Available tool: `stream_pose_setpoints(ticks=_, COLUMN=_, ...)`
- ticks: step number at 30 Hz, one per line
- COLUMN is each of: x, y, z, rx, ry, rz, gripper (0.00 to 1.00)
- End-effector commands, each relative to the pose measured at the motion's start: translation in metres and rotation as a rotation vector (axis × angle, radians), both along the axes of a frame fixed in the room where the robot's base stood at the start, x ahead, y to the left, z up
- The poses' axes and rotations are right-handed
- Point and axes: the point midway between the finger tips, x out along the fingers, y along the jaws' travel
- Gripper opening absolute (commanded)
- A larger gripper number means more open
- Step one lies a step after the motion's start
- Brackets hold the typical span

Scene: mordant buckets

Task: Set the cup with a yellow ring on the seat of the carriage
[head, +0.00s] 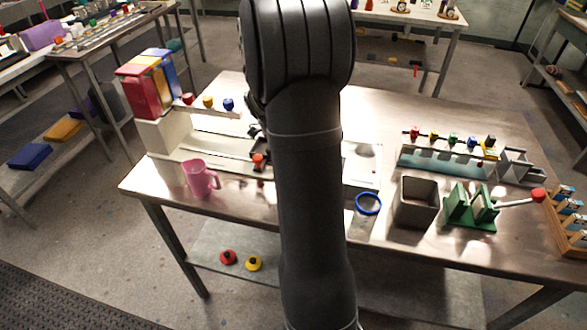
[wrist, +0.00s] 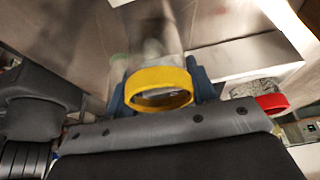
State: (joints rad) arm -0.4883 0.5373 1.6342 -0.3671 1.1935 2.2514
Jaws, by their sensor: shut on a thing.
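The cup with a yellow ring (wrist: 160,76) is clear-walled and shows in the wrist view. My gripper (wrist: 160,92) is shut on it, with a dark blue finger on either side. In the head view my arm hides the cup and the gripper's fingertips. A small dark piece with a red knob (head: 259,161) sits beside the pale rail at the left of the table, partly behind my arm; it may be the carriage. I cannot make out its seat.
A cup with a blue ring (head: 368,204) stands right of my arm, near a grey square bin (head: 416,203) and a green stand (head: 470,208). A pink mug (head: 200,178) is at the left front. A red-ringed cup (wrist: 271,102) shows in the wrist view.

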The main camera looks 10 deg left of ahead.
Motion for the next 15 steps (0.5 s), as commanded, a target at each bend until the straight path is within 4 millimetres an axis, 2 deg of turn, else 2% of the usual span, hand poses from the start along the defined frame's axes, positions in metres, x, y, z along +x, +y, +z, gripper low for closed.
stream_pose_setpoints(ticks=15, x=0.001, y=0.0, z=0.087, rx=0.001, ry=-0.005, rz=0.003, gripper=0.23)
